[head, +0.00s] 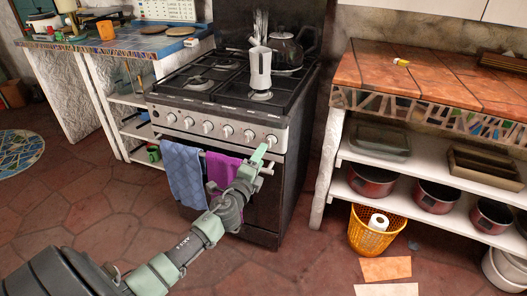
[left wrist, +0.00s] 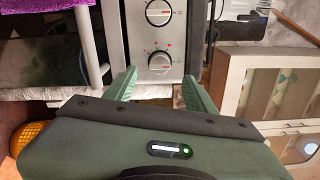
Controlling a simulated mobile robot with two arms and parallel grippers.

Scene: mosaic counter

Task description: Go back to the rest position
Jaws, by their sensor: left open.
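My left gripper (head: 261,154) reaches up to the front of the stove (head: 221,124), close to the rightmost knob (head: 271,139). In the left wrist view my left gripper (left wrist: 158,82) is open, with its two green fingers apart and nothing between them. A stove knob (left wrist: 159,62) shows just beyond the fingertips, and another knob (left wrist: 158,12) is farther along the panel. I cannot tell whether a finger touches the knob. My right gripper is not in view.
A blue towel (head: 184,172) and a purple towel (head: 222,170) hang on the oven handle beside my left arm. A moka pot (head: 260,68) and a kettle (head: 287,52) stand on the stove. A yellow basket (head: 368,236) is on the floor at right.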

